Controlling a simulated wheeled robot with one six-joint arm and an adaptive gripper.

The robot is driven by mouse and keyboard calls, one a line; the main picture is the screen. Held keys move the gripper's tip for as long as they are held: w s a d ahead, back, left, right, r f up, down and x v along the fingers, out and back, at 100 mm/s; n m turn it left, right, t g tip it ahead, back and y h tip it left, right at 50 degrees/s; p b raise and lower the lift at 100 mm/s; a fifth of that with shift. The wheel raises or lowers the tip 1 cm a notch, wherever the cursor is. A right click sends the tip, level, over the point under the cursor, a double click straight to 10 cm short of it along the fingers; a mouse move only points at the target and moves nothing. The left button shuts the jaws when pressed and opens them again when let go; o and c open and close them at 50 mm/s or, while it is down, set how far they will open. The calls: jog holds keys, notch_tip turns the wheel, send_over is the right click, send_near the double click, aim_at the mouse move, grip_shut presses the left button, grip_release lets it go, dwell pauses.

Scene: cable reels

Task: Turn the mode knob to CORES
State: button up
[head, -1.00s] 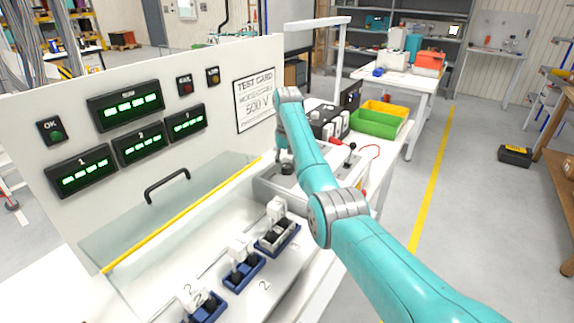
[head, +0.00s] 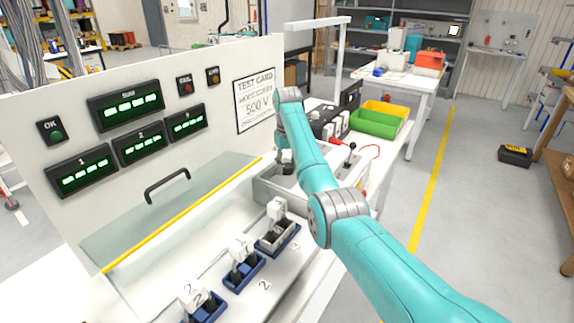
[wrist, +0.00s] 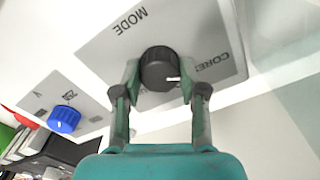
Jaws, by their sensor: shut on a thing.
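The mode knob (wrist: 158,70) is black and round, with a white pointer mark at its right side in the wrist view. It sits on a grey plate (wrist: 100,48) lettered MODE, which reads upside down. My gripper (wrist: 159,80) is shut on the knob, one finger at each side. The pointer is directed right, roughly toward the second label. In the head view my arm hides most of the knob area.
A blue knob (wrist: 64,119) is on another plate at lower left in the wrist view. In the head view the panel has a hinged clear guard with a black handle (head: 167,186), blue sockets (head: 243,271) below, and a green bin (head: 376,123) behind the arm.

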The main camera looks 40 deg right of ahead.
aim_at(287, 165)
jog(key=o, duration=1.1)
jog(key=shift+o, duration=0.2)
notch_tip(287, 165, up, 7)
jog(key=shift+r, duration=0.2)
